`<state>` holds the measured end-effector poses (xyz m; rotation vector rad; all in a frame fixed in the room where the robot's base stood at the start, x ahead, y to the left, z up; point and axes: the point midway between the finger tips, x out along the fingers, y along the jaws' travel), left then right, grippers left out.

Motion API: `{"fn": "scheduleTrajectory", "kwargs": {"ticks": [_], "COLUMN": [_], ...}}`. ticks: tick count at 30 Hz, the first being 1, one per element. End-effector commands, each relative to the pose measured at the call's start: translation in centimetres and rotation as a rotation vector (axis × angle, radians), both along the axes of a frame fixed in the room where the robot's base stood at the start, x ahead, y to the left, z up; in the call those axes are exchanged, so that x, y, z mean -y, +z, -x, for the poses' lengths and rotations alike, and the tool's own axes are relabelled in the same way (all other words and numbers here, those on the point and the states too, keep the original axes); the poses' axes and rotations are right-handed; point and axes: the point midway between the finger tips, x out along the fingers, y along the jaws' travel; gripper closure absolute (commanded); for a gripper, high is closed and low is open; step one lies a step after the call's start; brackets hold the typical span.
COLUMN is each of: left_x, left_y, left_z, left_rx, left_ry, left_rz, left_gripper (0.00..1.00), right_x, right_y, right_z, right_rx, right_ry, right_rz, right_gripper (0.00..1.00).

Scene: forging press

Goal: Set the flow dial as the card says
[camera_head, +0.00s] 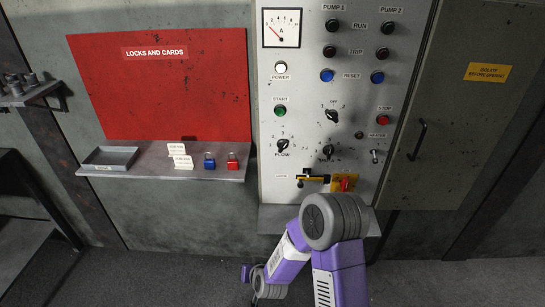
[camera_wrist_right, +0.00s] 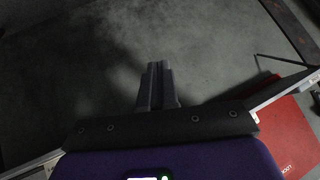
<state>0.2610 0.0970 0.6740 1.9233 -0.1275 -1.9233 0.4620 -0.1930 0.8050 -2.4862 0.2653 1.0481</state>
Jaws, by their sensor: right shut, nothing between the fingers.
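The flow dial (camera_head: 283,146) is a black knob on the light grey control panel, above the word FLOW, with small numbers around it. I cannot tell its exact setting. Two small white cards, an upper one (camera_head: 176,148) and a lower one (camera_head: 183,162), stand on the shelf under the red board. Their print is too small to read. My right gripper (camera_wrist_right: 157,85) is shut and empty in the right wrist view, apart from the dial. In the head view my right arm rises in front of the panel's lower edge; its fingers cannot be made out there. My left gripper is not in view.
The shelf (camera_head: 130,172) also holds a grey tray (camera_head: 110,158), a blue padlock (camera_head: 209,160) and a red padlock (camera_head: 232,161). Other knobs (camera_head: 328,152), buttons and a yellow-backed red switch (camera_head: 345,183) surround the dial. A cabinet handle (camera_head: 418,140) sticks out at right.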

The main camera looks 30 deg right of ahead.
Motion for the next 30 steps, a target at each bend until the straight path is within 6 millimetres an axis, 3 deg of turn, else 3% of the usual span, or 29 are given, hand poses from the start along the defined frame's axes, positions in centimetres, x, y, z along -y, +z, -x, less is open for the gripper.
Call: {"fn": "scheduleTrajectory", "kwargs": {"ticks": [1, 6, 9, 13, 18, 23, 30], "left_x": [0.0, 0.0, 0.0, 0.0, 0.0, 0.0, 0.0], "left_y": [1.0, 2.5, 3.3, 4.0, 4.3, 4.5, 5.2], "left_z": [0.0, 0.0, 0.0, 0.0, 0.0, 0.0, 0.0], "left_rx": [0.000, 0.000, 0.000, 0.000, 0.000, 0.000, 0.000], "left_ry": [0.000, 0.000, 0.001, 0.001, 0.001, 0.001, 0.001], "left_rz": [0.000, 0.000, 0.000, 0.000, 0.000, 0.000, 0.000], "left_gripper": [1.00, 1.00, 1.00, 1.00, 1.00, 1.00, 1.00], "right_x": [1.4, 6.1, 8.6, 11.0, 12.6, 13.3, 15.0], "right_y": [4.4, 16.8, 23.3, 29.6, 33.5, 34.1, 34.1], "right_z": [-2.2, -6.4, -7.1, -6.8, -6.2, -6.7, -9.4], "right_rx": [0.104, 0.409, 0.557, 0.697, 0.785, 0.798, 0.794], "right_ry": [-0.051, -0.237, -0.341, -0.447, -0.521, -0.535, -0.534], "right_rz": [0.028, 0.102, 0.132, 0.155, 0.167, 0.170, 0.171], "right_gripper": [1.00, 1.00, 1.00, 1.00, 1.00, 1.00, 1.00]}}
